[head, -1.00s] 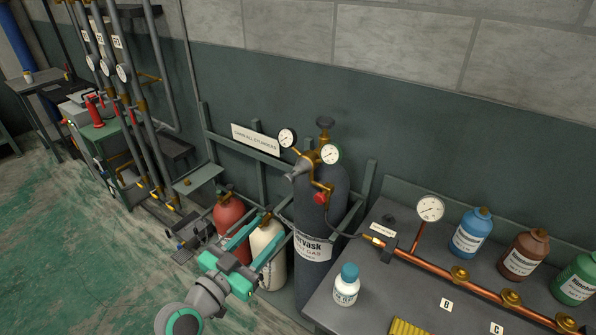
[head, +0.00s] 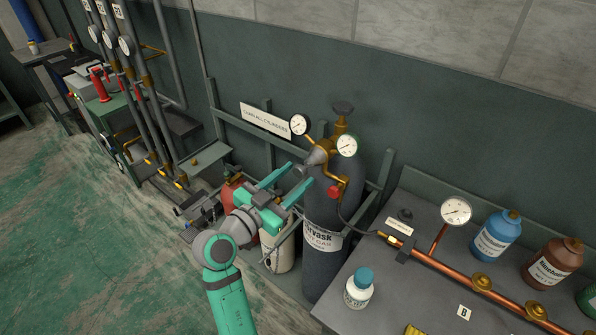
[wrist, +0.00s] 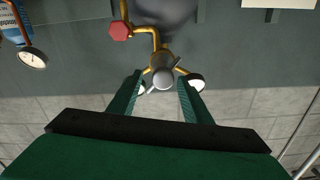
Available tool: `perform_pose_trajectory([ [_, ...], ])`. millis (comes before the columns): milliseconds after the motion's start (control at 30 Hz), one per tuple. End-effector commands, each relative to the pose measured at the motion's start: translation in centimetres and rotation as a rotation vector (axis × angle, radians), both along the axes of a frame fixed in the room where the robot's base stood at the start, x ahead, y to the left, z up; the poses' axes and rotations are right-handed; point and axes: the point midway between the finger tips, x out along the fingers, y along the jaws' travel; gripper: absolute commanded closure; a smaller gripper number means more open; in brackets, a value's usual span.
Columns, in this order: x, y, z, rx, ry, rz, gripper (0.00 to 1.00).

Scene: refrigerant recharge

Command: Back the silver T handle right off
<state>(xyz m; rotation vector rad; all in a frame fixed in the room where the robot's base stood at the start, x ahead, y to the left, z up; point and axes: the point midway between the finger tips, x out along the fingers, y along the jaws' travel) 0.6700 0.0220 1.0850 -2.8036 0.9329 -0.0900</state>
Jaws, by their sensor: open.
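The silver T handle (head: 299,171) sticks out from the front of the brass regulator (head: 330,160) on the tall dark gas cylinder (head: 321,261). In the wrist view the silver T handle (wrist: 162,77) faces me, its crossbar slanting. My gripper (head: 300,175) is open, its teal fingers reaching toward the handle. In the wrist view my gripper (wrist: 160,78) has one finger on either side of the handle, with visible gaps. I cannot tell how far the fingertips overlap the handle in depth.
Two gauges (head: 299,124) (head: 346,146) and a red knob (head: 334,191) are close to the handle. Red (head: 231,188) and cream (head: 283,259) cylinders stand beside the dark one. The bench (head: 407,298) on the right holds copper pipe (head: 455,273) and bottles.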

Motion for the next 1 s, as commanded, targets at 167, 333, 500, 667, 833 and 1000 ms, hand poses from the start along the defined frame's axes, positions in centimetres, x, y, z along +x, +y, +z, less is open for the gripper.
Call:
perform_pose_trajectory([
  [167,1.8,-0.6,0.0,0.001,0.000,0.009,0.55],
  [333,2.5,-0.7,0.0,-0.001,-0.001,0.017,0.55],
  [500,2.6,-0.7,0.0,0.000,0.000,0.018,0.55],
  [667,2.5,-0.8,0.0,0.000,0.000,0.016,0.67],
  [833,2.5,-0.9,0.0,-0.001,-0.001,0.016,0.96],
  [1000,2.6,-0.9,0.0,-0.005,0.003,0.015,0.96],
])
